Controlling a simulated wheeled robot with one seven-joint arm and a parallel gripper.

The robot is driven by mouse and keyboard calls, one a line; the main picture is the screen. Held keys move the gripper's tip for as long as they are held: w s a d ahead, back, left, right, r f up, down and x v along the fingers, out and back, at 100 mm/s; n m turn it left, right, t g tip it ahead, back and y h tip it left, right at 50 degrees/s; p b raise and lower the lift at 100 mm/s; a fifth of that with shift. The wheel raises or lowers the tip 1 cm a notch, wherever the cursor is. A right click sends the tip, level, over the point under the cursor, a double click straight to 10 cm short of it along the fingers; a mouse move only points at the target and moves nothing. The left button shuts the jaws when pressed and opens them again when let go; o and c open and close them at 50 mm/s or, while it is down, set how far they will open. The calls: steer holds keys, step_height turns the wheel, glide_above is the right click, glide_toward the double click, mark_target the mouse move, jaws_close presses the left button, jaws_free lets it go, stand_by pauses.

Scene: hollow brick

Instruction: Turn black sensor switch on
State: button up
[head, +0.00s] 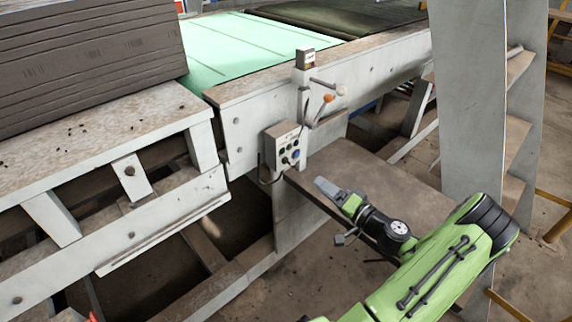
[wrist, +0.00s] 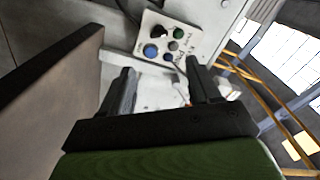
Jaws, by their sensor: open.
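A small pale control box (head: 284,133) with several dark knobs and buttons is fixed to the side of the metal frame in the head view. In the wrist view the box's face (wrist: 190,47) shows beyond my fingers, tilted. It carries a black knob (wrist: 180,33), a blue knob (wrist: 150,50) and smaller green and blue buttons. The labels are too small to read, so I cannot tell which is the sensor switch or its setting. My gripper (head: 325,187) is below and right of the box, apart from it. In the wrist view its fingers (wrist: 160,78) are spread and empty.
A brown ledge (head: 400,190) lies beside my arm. A lever with an orange knob (head: 328,98) and a small box (head: 305,58) are above the control box. A grey ladder-like post (head: 468,100) stands at right. Stacked boards (head: 90,55) are at upper left.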

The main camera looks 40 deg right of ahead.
mark_target(288, 163)
steer(key=w+b, duration=0.1)
steer(key=w, duration=1.2)
steer(key=shift+w+a+b, duration=0.2)
steer(key=shift+b, duration=0.2)
steer(key=c, duration=1)
steer(key=shift+c, duration=0.2)
steer(key=shift+p, duration=0.3)
steer(key=m+p, duration=0.7)
steer(key=m, duration=0.4)
steer(key=shift+f+m, duration=0.15)
steer(key=shift+m, duration=0.15)
steer(key=shift+f, duration=0.1)
steer(key=o, duration=1)
